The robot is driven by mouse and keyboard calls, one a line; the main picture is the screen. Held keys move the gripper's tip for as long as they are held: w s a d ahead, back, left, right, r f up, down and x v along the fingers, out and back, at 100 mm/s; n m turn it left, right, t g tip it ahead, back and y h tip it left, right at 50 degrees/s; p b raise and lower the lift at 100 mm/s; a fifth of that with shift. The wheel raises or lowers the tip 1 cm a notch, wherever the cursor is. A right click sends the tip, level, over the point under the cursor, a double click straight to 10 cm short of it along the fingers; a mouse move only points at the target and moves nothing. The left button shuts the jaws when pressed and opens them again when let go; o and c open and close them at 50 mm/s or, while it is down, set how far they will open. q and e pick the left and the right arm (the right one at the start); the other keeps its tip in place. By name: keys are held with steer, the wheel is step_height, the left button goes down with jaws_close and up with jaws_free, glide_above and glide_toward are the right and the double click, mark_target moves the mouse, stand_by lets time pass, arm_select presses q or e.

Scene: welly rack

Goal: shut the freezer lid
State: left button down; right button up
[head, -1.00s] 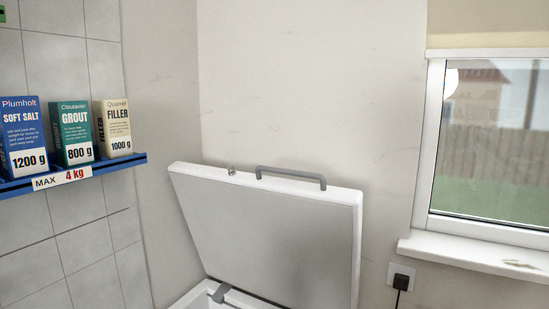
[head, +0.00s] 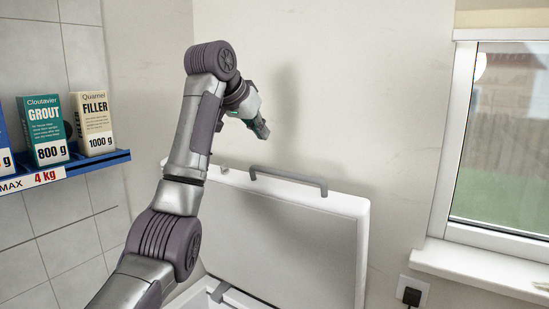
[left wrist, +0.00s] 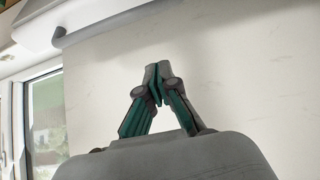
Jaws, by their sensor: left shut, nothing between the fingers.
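The freezer lid (head: 290,240) stands raised and leans back near the wall in the head view. A grey bar handle (head: 289,178) runs along its top edge. The handle (left wrist: 100,22) and the lid's white edge (left wrist: 50,12) also show at the top of the left wrist view. My left gripper (head: 264,132) is above the lid's top edge, apart from the handle. In the left wrist view its fingers (left wrist: 156,72) meet at the tips with nothing between them. My left arm covers the lid's left side. My right gripper is not in view.
A blue shelf (head: 115,157) at the left carries several boxes, including a filler box (head: 94,125) and a grout box (head: 45,132). A window with a sill (head: 480,270) is at the right. A plug (head: 411,296) sits in a wall socket below it.

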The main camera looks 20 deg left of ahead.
arm_select(q)
steer(key=p, duration=0.5)
glide_above(269, 182)
steer(key=w, duration=0.2)
step_height(269, 182, down, 5)
steer(key=shift+d+f, duration=0.15)
steer(key=shift+w+f, duration=0.3)
steer(key=shift+f, duration=0.3)
steer(key=shift+s+f+p, duration=0.3)
steer(key=shift+s, duration=0.35)
steer(key=shift+s+f+p, duration=0.25)
steer(key=shift+s+p, duration=0.05)
steer(key=shift+s, duration=0.3)
steer(key=shift+s+a+f, duration=0.15)
steer(key=shift+s+a, duration=0.1)
steer(key=shift+s, duration=0.3)
steer(key=shift+w+f, duration=0.1)
